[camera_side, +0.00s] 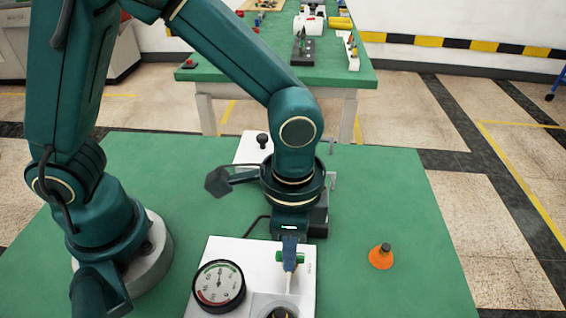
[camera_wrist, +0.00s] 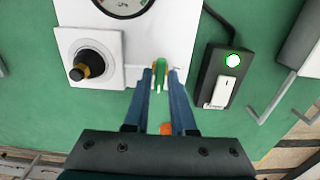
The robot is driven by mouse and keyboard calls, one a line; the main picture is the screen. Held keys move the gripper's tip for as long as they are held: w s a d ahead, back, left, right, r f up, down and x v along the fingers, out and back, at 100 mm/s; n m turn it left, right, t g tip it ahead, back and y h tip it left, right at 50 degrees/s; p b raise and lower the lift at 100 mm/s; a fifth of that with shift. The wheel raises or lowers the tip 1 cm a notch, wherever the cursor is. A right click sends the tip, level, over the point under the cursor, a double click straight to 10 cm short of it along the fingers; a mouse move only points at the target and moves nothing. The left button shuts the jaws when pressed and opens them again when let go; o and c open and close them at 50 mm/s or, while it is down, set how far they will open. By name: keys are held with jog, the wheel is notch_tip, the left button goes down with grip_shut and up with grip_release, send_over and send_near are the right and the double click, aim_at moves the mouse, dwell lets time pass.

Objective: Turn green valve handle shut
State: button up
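The green valve handle (camera_wrist: 161,70) sits at the edge of a white panel (camera_wrist: 187,22) in the wrist view. My gripper (camera_wrist: 160,74) points down at it, with one blue finger on each side of the handle. The fingers stand apart, with narrow gaps seeming to show beside the handle; contact is hard to judge. In the side view, the green handle (camera_side: 299,257) shows beside my gripper's fingers (camera_side: 289,262), which partly hide it. The white panel (camera_side: 258,256) also carries a round gauge (camera_side: 218,286).
A black box with a lit green button (camera_wrist: 232,60) and white switch stands right of the panel in the wrist view. A black-and-brass knob (camera_wrist: 87,65) is at left. An orange cone-shaped object (camera_side: 381,257) stands on the green table (camera_side: 420,230), with clear room around it.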

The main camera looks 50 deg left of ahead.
grip_shut()
